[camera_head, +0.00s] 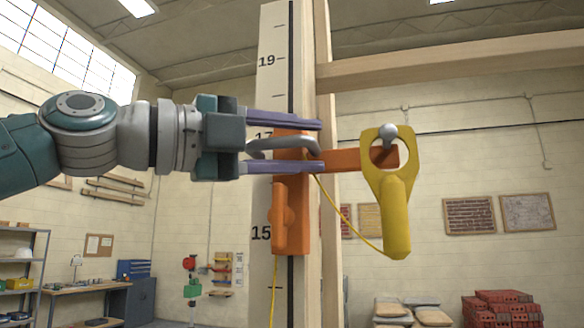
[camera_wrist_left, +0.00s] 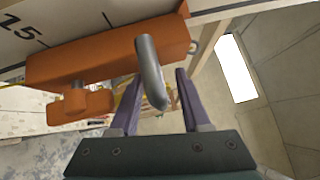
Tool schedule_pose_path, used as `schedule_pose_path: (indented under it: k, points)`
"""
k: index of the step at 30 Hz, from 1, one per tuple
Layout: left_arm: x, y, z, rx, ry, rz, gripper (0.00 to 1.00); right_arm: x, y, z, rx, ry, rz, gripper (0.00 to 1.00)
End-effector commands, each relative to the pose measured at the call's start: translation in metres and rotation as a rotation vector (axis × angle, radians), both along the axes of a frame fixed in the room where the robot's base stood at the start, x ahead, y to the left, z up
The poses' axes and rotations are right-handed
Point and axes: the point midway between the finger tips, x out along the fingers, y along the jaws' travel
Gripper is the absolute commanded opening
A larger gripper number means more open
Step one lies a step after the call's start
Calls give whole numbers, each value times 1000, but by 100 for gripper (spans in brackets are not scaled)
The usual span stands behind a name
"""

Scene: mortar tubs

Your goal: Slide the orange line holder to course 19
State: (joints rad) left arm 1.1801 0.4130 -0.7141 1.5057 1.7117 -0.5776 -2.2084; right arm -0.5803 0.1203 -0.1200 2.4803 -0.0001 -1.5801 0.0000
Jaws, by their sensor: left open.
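The orange line holder (camera_head: 291,222) sits on a pale upright gauge board (camera_head: 268,90), reaching from below the 15 mark to about the 17 mark. It also shows in the left wrist view (camera_wrist_left: 85,60). A bent grey handle (camera_head: 285,147) sticks out from it; it shows in the left wrist view (camera_wrist_left: 149,70) too. My left gripper (camera_head: 322,145) is open, with one purple finger above the handle and one below. I cannot tell whether either finger touches it. The 19 mark (camera_head: 266,61) is higher on the board. My right gripper is out of view.
A yellow tool (camera_head: 396,210) hangs on the holder's orange side arm (camera_head: 350,159), with a yellow line running from it. A wooden beam (camera_head: 450,60) crosses at upper right. Shelves, a bench and stacked bricks (camera_head: 500,308) stand farther back.

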Motion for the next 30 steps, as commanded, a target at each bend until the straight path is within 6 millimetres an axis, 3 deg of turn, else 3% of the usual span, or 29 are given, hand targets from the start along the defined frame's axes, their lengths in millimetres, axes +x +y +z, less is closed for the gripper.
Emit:
schedule_pose_path:
  k: [2,13,30]
  points:
    - [0,0,0,0,0,0,42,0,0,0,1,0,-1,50]
    - [0,0,2,-3,-3,0,0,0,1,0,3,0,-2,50]
    - [-2,1,6,-10,-9,-1,0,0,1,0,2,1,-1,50]
